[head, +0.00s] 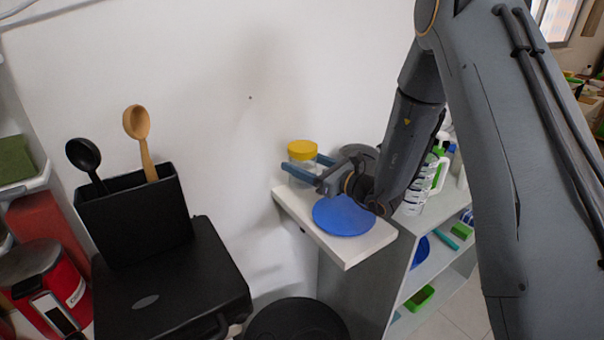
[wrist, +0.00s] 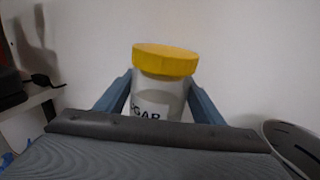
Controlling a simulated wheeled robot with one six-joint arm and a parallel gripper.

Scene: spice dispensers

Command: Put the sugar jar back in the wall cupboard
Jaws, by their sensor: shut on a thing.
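The sugar jar is clear with a yellow lid (head: 302,150). In the wrist view the sugar jar (wrist: 157,85) stands upright between the two blue fingers, with part of its label reading "GAR"; its lower part is hidden by my gripper's body. My gripper (head: 305,168) is shut on the jar, at the back of a white shelf top (head: 372,246) against the wall. I cannot tell whether the jar's base touches the shelf. No wall cupboard can be made out for certain in either view.
A blue plate (head: 344,215) lies on the shelf top, just below my gripper. White bottles (head: 428,185) stand to the right, behind my arm. A black holder with two spoons (head: 135,215) stands at left on a black case (head: 165,290). The wall above the jar is bare.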

